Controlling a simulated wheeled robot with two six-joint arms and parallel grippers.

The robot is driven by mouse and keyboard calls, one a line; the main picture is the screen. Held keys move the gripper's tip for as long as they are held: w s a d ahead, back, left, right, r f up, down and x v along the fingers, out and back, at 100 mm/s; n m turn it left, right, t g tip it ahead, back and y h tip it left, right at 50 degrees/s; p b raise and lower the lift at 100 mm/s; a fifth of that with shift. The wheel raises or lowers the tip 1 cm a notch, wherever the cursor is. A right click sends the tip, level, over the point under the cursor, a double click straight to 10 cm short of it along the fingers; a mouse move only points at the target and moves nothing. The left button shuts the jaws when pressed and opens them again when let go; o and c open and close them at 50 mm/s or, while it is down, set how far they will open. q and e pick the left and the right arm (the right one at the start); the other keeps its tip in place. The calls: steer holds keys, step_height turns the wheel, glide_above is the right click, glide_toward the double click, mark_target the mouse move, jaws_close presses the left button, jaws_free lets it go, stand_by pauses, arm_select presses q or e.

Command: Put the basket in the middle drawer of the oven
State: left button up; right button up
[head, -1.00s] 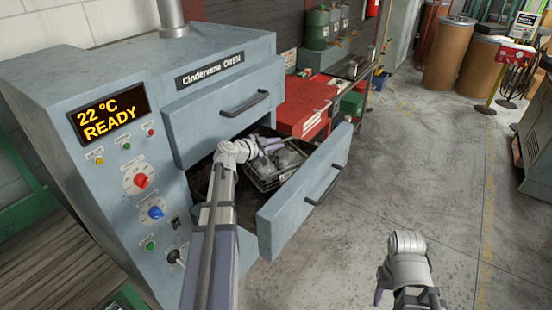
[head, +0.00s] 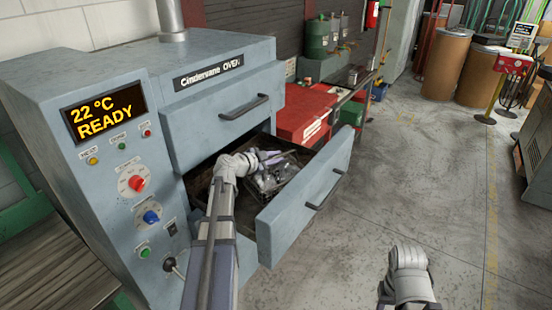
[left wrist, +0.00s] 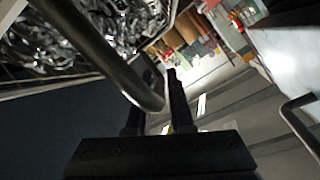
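The grey oven (head: 130,95) has its middle drawer (head: 310,200) pulled out, below a closed upper drawer (head: 222,112). A wire basket (head: 268,188) filled with shiny metal pieces is within the open drawer. Whether it rests on the drawer floor is hidden. My left gripper (head: 278,157) is at the basket, over the drawer. In the left wrist view the basket's contents (left wrist: 75,35) fill the upper left. A thick dark curved handle (left wrist: 120,70) crosses in front of my left fingers (left wrist: 163,95); whether they grip it is unclear. My right wrist shows at lower right, its fingers out of view.
A red cabinet (head: 305,112) stands just beyond the oven, beside a workbench. Brown drums (head: 447,62) and a red sign on a yellow post (head: 513,64) are at the back right. The grey floor right of the drawer is clear.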

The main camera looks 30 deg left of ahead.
arm_select(q)
steer(key=o, duration=0.3)
steer(key=shift+r, duration=0.25)
steer(key=p+v, duration=0.4)
steer(key=v, duration=0.8)
steer(key=shift+f, duration=0.15)
